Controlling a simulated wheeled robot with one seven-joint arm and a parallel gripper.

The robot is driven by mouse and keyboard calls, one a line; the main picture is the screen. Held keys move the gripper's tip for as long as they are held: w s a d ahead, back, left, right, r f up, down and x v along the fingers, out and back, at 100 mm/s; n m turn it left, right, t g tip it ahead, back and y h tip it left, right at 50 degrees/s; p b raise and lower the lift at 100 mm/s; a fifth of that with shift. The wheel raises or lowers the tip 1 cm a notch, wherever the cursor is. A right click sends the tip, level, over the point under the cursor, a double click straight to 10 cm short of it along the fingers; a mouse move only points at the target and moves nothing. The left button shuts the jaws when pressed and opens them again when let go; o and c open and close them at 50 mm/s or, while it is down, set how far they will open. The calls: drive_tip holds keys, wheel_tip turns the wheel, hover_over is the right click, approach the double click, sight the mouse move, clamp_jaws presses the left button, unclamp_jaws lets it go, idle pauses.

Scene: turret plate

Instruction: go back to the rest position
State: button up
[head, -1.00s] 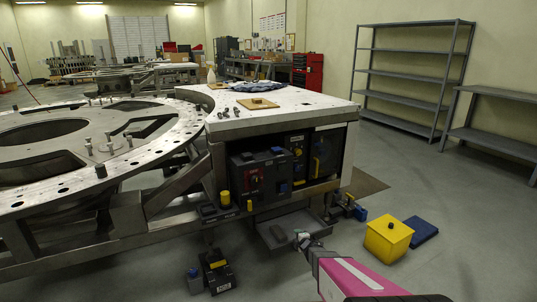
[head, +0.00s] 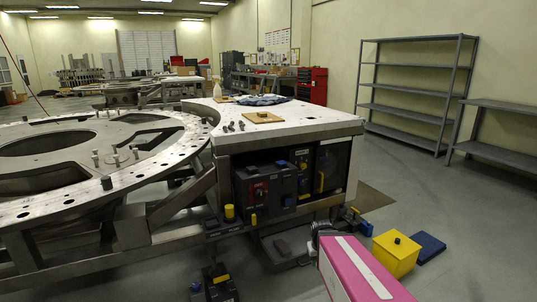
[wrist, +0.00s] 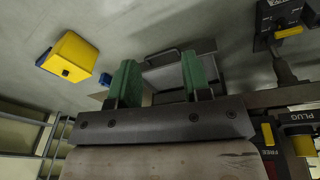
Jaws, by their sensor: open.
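My gripper (wrist: 158,82) shows in the wrist view with its two green fingertips spread apart and nothing between them. In the head view the pink and white part of my arm (head: 362,268) reaches in from the bottom, and the gripper's tips are too small to make out clearly. The arm is in front of the grey tray under the turret plate's table (head: 290,128). In the wrist view the grey tray (wrist: 180,72) lies beyond the fingers.
A yellow box (head: 396,256) with a black knob and a dark blue pad (head: 428,247) lie on the floor at right. Black equipment boxes (head: 265,185) stand under the table. Grey shelves (head: 415,90) line the right wall. Open floor lies between.

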drive_tip(key=shift+m+g+y, duration=0.4)
drive_tip(key=shift+m+g, duration=0.3)
drive_tip(key=shift+g, duration=0.2)
drive_tip(key=s+r, duration=0.1)
drive_tip(key=s+a, duration=0.1)
drive_tip(key=s, duration=0.1)
drive_tip(key=s+r, duration=0.1)
drive_tip(key=shift+s+a+r, duration=0.3)
drive_tip(key=shift+s+r, duration=0.05)
